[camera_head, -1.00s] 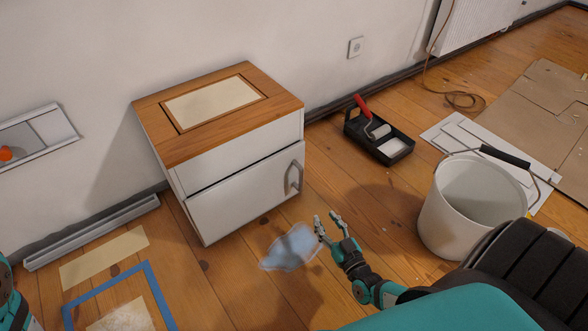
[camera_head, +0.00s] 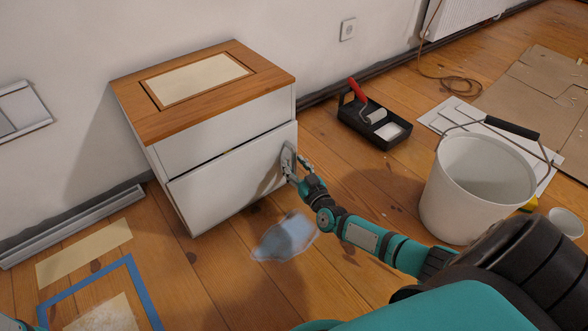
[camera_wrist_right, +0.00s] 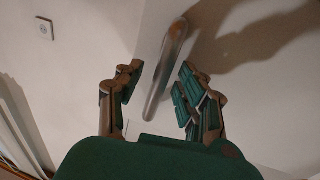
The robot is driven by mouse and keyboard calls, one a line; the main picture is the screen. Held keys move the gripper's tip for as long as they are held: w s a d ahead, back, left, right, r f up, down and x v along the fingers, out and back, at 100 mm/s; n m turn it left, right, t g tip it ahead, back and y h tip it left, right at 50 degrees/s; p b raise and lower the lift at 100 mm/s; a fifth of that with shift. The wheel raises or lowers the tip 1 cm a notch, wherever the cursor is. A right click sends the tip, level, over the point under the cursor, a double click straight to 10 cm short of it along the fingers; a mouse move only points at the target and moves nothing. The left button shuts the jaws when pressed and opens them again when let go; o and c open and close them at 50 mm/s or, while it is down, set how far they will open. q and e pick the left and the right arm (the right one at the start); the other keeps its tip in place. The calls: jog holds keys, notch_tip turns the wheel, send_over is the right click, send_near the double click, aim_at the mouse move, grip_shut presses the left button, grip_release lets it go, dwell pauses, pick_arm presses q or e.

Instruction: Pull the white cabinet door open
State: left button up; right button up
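The white cabinet (camera_head: 205,150) with a wooden top stands against the wall in the head view. Its white door (camera_head: 215,190) sits below a drawer front, with a dark gap along the door's top edge. The grey metal handle (camera_head: 284,158) is at the door's upper right and partly hidden by my right gripper (camera_head: 295,165). In the right wrist view, the handle (camera_wrist_right: 166,70) stands between the two spread fingers of my right gripper (camera_wrist_right: 158,82). The fingers show space on both sides of the handle. My left gripper is not in view.
A white bucket (camera_head: 475,190) stands right of my right arm. A black paint tray (camera_head: 372,125) with a red-handled roller lies beyond. A bluish patch (camera_head: 284,238) is on the floor before the cabinet. Cardboard (camera_head: 535,100) covers the back-right floor.

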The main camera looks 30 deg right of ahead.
jog(key=shift+w, duration=0.3)
grip_shut()
dwell(0.6)
